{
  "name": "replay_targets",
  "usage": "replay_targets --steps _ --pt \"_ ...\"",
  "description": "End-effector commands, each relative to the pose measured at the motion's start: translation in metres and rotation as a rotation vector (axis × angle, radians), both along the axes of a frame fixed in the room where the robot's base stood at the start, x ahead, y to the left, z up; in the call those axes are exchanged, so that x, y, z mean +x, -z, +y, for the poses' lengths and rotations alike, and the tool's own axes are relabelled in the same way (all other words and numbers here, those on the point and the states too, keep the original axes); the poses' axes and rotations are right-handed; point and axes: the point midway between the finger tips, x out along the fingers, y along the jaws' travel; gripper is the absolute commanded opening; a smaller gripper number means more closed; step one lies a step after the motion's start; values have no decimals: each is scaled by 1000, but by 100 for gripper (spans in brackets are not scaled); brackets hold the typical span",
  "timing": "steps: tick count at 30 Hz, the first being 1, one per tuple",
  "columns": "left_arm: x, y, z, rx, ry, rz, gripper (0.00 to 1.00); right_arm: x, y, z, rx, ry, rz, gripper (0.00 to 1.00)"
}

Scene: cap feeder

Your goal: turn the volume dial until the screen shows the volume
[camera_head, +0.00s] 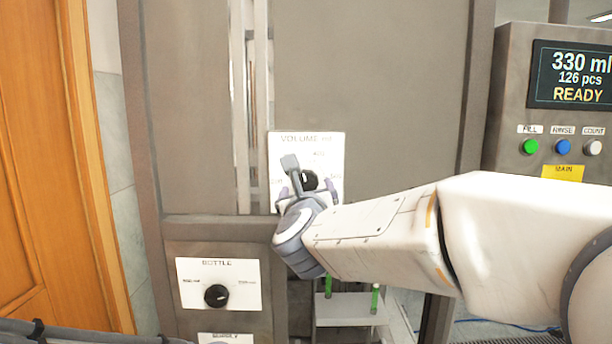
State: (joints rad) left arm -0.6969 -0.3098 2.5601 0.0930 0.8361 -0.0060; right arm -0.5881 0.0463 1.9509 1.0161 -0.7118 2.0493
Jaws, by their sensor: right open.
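The volume dial (309,180) is a black knob on a white plate marked VOLUME (307,139), on the grey machine front. My right gripper (308,188) is at the dial, its fingers apart to the left and right of the knob. It partly hides the knob and the lower plate, and I cannot tell whether the fingers touch the knob. The screen (572,75) at the upper right reads 330 ml, 126 pcs and READY. My left gripper is not in view.
Below is a BOTTLE plate with a black knob (216,295), and part of another plate (226,338) under it. Green, blue and white buttons (563,146) sit under the screen, above a yellow MAIN label (563,172). A wooden door (40,160) stands at the left.

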Motion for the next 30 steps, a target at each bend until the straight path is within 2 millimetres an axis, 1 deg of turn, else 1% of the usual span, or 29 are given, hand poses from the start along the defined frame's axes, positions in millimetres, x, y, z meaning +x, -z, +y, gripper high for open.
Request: replay_targets --steps 1,6,10,17,18,20,21,23,24,30 --pt "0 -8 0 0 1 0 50 9 -2 -1 -4 2 3 94" --pt "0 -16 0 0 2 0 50 26 -1 0 -2 1 1 94" --pt "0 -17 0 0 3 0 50 31 0 0 -1 0 0 94" --pt "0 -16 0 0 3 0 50 31 0 0 -1 -1 0 94" --pt "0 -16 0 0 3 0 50 31 0 0 -1 -1 0 78" --pt "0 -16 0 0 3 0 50 31 0 0 -2 -1 0 56" --pt "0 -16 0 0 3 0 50 31 0 0 -2 -1 0 40" --pt "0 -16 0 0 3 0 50 31 0 0 -2 -1 0 17" --pt "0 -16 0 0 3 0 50 31 0 0 -2 -1 0 8" --pt "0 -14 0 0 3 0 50 31 1 0 -15 -1 0 8"
